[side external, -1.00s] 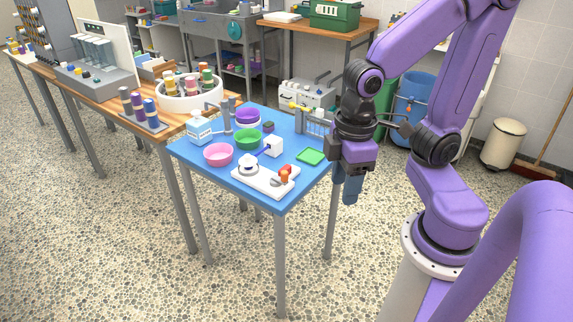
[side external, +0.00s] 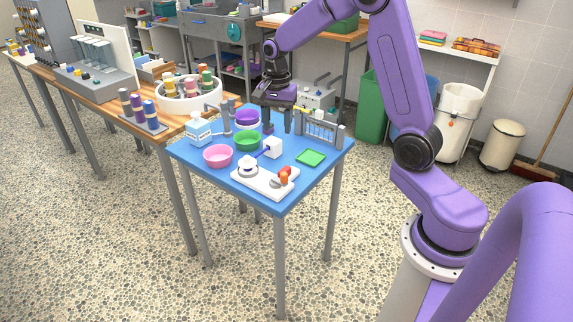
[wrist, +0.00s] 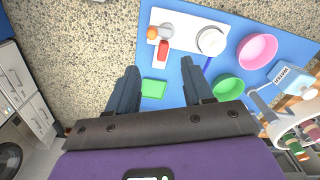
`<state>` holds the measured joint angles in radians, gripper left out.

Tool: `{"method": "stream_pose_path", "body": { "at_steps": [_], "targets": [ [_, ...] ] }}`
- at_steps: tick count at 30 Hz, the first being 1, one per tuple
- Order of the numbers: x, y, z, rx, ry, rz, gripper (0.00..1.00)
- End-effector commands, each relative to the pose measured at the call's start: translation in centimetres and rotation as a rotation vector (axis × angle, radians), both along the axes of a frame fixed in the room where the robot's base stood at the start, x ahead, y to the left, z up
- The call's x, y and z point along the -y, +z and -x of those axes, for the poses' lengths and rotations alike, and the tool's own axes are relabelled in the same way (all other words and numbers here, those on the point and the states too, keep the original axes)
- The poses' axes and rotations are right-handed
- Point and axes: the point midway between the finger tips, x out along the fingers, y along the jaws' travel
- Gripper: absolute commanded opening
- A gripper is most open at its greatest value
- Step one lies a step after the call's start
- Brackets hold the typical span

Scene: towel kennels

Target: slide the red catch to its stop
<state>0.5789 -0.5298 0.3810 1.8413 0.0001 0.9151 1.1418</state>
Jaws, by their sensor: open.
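The red catch (side external: 286,171) is on a white board (side external: 262,186) at the front of the blue table, beside an orange knob (side external: 284,179). In the wrist view the red catch (wrist: 162,50) shows near the top centre, with the orange knob (wrist: 152,33) at its upper left on the white board (wrist: 181,19).
A white round piece (side external: 248,166) sits on the board's left end. A pink bowl (side external: 218,155), green bowl (side external: 246,140), purple bowl (side external: 247,118), white block (side external: 273,147) and green tray (side external: 311,158) surround it. A rack (side external: 320,130) stands at the back right.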

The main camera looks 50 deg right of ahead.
Motion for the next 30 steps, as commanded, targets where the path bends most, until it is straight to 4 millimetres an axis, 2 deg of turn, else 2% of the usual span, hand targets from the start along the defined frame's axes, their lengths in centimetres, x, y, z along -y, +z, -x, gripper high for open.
{"method": "stream_pose_path", "body": {
  "at_steps": [1, 3, 6, 9, 14, 17, 30],
  "targets": [
    [1.6, -0.5, -0.6, -0.003, -0.088, 0.000, 0.51],
    [3.5, -0.9, -1.3, -0.004, -0.192, 0.000, 0.51],
    [5.5, -1.4, -1.7, -0.004, -0.302, -0.001, 0.51],
    [6.6, -1.7, -1.9, -0.004, -0.362, -0.001, 0.51],
    [7.0, -2.5, -2.0, -0.006, -0.385, -0.001, 0.51],
    [6.9, -3.7, -1.9, -0.009, -0.383, -0.001, 0.51],
    [6.9, -11.9, -1.9, -0.009, -0.382, -0.001, 0.51]
  ]
}}
